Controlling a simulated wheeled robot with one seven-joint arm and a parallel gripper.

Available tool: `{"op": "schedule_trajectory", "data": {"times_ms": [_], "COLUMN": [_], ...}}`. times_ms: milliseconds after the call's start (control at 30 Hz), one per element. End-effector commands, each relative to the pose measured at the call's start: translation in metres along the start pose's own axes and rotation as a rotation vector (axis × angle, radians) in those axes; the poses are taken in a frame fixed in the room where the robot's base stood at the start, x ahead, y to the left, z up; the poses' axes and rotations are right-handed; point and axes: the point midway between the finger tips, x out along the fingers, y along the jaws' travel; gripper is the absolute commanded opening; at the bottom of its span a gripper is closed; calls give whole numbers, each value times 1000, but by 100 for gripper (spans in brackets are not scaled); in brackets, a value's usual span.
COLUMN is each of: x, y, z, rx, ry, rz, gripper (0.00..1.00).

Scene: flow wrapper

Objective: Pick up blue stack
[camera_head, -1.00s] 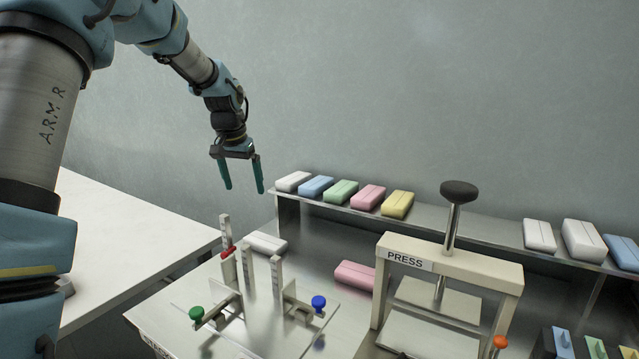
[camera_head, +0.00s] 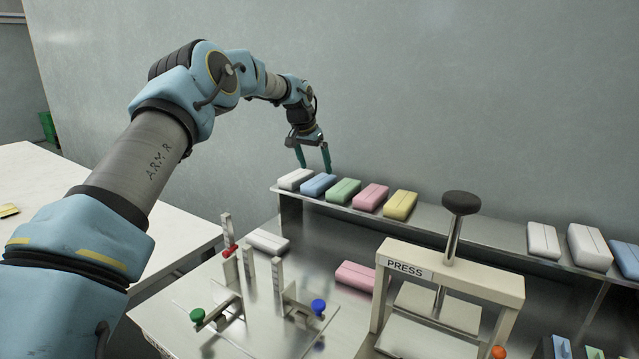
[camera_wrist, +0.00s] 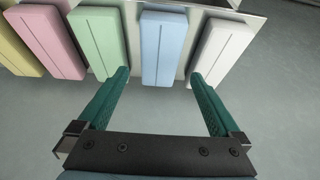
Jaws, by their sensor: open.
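The blue stack (camera_head: 319,185) lies on the raised metal shelf, second from the left in a row, between a white stack (camera_head: 295,179) and a green stack (camera_head: 343,191). My gripper (camera_head: 314,172) is open and empty, just above the blue stack in the head view. In the wrist view, the blue stack (camera_wrist: 163,48) lies beyond and between the two green fingers (camera_wrist: 158,80). The left fingertip is near the green stack (camera_wrist: 99,42) and the right one near the white stack (camera_wrist: 222,52). No contact with the blue stack shows.
Pink (camera_head: 370,197) and yellow (camera_head: 400,205) stacks continue the row. A press (camera_head: 450,270) stands in front of the shelf (camera_head: 465,226). A fixture with upright posts (camera_head: 249,268) stands on the lower table. Another blue stack (camera_head: 627,259) lies far right.

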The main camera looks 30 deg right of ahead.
Motion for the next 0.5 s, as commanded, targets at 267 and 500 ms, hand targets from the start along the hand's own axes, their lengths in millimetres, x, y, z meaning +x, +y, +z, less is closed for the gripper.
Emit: {"op": "schedule_trajectory", "data": {"times_ms": [267,500], "x": [31,52], "y": [2,1], "z": [0,0], "rx": [-1,-1], "ry": [-4,0], "rz": [2,0], "gripper": [100,100]}}
